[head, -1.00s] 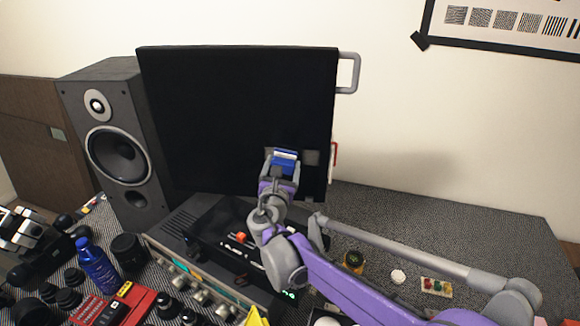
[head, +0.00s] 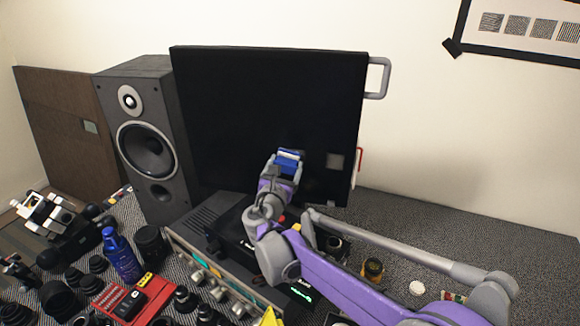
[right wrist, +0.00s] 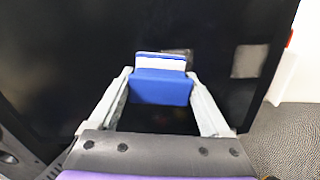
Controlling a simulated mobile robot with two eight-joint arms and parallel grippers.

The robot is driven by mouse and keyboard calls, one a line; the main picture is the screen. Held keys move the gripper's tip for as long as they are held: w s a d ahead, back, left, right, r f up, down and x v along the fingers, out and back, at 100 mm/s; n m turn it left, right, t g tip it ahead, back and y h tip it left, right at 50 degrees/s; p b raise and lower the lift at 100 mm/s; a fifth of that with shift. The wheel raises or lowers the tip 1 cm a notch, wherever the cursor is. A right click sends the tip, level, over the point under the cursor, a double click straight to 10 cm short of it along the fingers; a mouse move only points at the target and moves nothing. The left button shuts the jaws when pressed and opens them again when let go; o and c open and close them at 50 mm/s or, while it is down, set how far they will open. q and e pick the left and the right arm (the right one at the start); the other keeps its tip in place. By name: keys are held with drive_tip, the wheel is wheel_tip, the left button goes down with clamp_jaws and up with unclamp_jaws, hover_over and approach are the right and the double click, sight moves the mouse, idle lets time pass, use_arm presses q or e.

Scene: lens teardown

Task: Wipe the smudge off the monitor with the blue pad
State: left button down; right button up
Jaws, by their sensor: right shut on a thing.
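The black monitor (head: 260,110) stands upright at the back, its screen facing me. A grey square smudge (head: 335,161) shows low on the right of the screen, and in the right wrist view (right wrist: 248,61) it lies right of the pad. A fainter dark grey patch (right wrist: 178,52) shows just behind the pad. My right gripper (head: 283,172) is shut on the blue pad (head: 288,160), which has a white layer in the right wrist view (right wrist: 161,82). The pad is at the screen's lower part, left of the smudge; I cannot tell whether it touches.
A speaker (head: 147,145) stands left of the monitor. A grey amplifier (head: 205,280) sits in front below my right arm. A blue bottle (head: 120,256), a red device (head: 125,298) and several dark lens parts crowd the front left. The table at right is mostly clear.

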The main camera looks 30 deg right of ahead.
drive_tip(key=shift+s+a, duration=0.4)
drive_tip(key=shift+a, duration=0.05)
drive_tip(key=shift+v, duration=2.3)
drive_tip(key=shift+s, duration=0.1)
drive_tip(key=v, duration=0.2)
drive_tip(key=shift+s+a, duration=0.25)
drive_tip(key=shift+s, duration=0.1)
drive_tip(key=shift+x, duration=3.35)
drive_tip(key=shift+x, duration=1.1)
